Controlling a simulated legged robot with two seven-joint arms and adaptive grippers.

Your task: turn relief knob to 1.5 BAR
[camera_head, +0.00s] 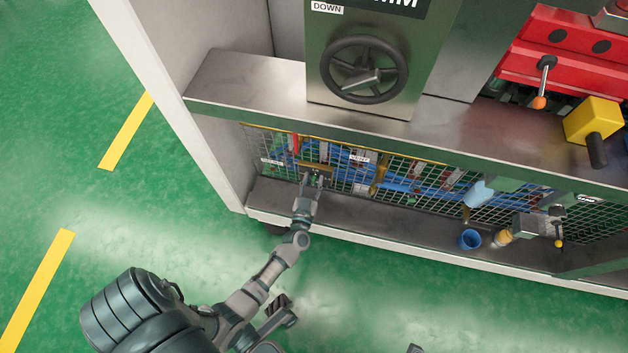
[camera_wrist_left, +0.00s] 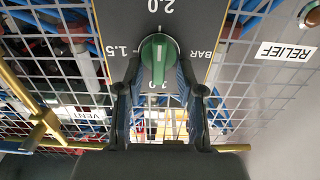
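The relief knob (camera_wrist_left: 158,60) is green and round with a white line across its face. It sits on a dark dial plate (camera_wrist_left: 190,14) marked 2.0 above it, 1.5 at its left and BAR at its right. A lower number is partly hidden. My left gripper (camera_wrist_left: 160,66) has one finger on each side of the knob, and its fingertips appear to meet the knob's sides. In the head view my left gripper (camera_head: 315,179) is at the mesh panel, where the knob is too small to make out. My right gripper is not clearly shown.
Wire mesh (camera_wrist_left: 250,75) surrounds the dial, with RELIEF (camera_wrist_left: 285,51) and VENT (camera_wrist_left: 83,115) labels. A yellow bar (camera_wrist_left: 35,125) is at lower left. A metal shelf (camera_head: 250,85) with a handwheel (camera_head: 365,70) overhangs. A blue cup (camera_head: 469,240) stands right on the lower ledge. Floor at left is clear.

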